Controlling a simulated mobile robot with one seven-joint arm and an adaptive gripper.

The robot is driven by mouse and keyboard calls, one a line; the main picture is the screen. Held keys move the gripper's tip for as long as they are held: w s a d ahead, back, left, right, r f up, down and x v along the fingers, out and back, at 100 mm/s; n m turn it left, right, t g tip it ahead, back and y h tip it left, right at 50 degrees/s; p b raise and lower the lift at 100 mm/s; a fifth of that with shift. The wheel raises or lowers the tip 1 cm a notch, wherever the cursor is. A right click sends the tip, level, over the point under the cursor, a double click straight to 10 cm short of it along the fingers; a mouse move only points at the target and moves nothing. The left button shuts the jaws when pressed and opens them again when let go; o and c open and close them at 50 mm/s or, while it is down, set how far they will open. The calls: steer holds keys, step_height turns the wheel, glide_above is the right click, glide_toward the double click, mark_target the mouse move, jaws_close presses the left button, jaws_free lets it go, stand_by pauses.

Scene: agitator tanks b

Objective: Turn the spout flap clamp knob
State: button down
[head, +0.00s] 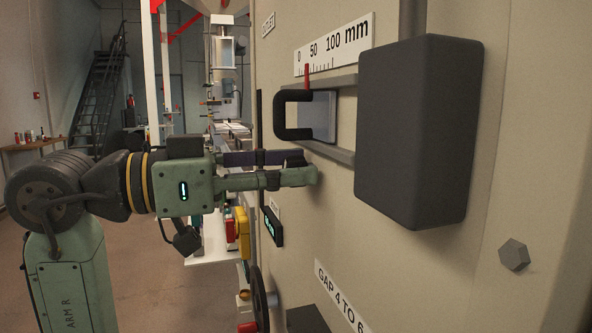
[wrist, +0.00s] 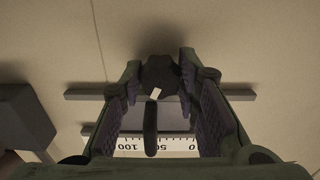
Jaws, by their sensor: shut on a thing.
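The clamp knob (wrist: 160,72) is a dark, lobed knob with a small white mark on its near edge, set on the beige panel. My gripper (wrist: 161,66) is shut on it, with one finger on each side. In the head view my gripper (head: 304,166) reaches in from the left to the panel, just below the slide plate, and its fingers hide the knob. The grey slide plate (head: 324,116) has a black loop handle (head: 292,134) and a red pointer (head: 307,77) near the low end of the 0-100 mm scale (head: 334,44).
A large dark box (head: 418,130) sticks out of the panel right of the slide, and it also shows at the left of the wrist view (wrist: 22,115). Below my gripper are a small dark display (head: 272,226), a yellow-and-red switch (head: 241,230) and a handwheel (head: 259,298).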

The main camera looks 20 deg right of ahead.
stand_by(0.3)
steer(key=n+p, duration=0.2)
steer(key=n, duration=0.2)
steer(key=shift+r+n, duration=0.15)
steer(key=shift+n, duration=0.15)
steer(key=n+p, duration=0.1)
steer(key=n, duration=0.2)
steer(key=shift+n, duration=0.3)
steer(key=shift+w+r+n+p, duration=0.1)
steer(key=shift+n+p, duration=0.7)
steer(key=shift+n, duration=0.3)
steer(key=n+p, duration=0.2)
steer(key=n, duration=0.2)
steer(key=shift+f+n, duration=0.25)
steer(key=shift+n, duration=0.55)
